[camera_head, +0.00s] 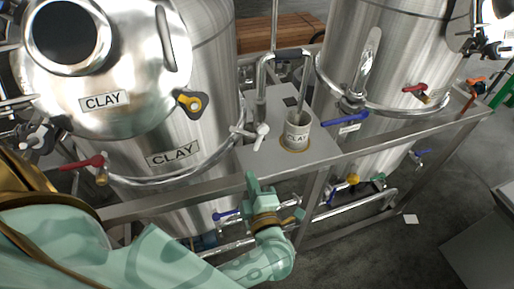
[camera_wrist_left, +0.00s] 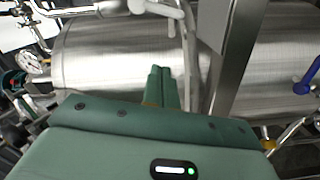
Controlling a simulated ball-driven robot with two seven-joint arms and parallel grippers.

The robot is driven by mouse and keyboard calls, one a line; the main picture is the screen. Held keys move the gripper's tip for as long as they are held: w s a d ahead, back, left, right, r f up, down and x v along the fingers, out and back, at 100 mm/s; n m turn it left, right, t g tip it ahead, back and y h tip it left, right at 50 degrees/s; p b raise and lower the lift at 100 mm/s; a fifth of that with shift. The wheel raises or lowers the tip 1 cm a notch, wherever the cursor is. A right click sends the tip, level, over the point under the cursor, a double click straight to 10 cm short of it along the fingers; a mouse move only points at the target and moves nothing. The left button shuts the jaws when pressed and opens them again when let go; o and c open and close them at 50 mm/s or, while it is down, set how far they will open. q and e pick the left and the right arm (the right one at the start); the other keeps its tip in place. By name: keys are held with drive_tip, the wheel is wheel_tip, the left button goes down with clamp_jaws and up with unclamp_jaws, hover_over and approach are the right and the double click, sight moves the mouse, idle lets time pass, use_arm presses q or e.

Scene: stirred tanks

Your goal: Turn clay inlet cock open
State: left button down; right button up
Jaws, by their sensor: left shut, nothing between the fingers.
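The steel tank with CLAY plates (camera_head: 174,155) fills the left of the head view. A red-handled cock (camera_head: 88,163) sits on its left side, and a blue-handled cock (camera_head: 226,215) sits low beneath it. A white-handled valve (camera_head: 258,135) stands at its right side on the frame. I cannot tell which one is the clay inlet cock. My left gripper (camera_head: 253,182) is shut and empty, in front of the frame rail and below the white-handled valve, apart from the handles. Its closed fingers (camera_wrist_left: 160,84) also show in the left wrist view. My right gripper is out of view.
A second tank (camera_head: 345,75) at right carries a blue handle (camera_head: 345,119) and a red handle (camera_head: 415,88). The frame rail (camera_head: 400,133) crosses in front. Open floor (camera_head: 390,245) lies at lower right.

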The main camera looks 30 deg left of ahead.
sight(259, 141)
use_arm(q)
drive_tip(key=x, duration=0.9)
drive_tip(key=shift+r+p, duration=0.1)
drive_tip(key=shift+p, duration=0.3)
drive_tip(key=w, duration=0.1)
drive_tip(key=w+f, duration=0.1)
drive_tip(key=shift+w+d, duration=0.35)
drive_tip(key=shift+w+d+f, duration=0.2)
drive_tip(key=shift+w+d, duration=0.1)
drive_tip(key=shift+w, duration=0.2)
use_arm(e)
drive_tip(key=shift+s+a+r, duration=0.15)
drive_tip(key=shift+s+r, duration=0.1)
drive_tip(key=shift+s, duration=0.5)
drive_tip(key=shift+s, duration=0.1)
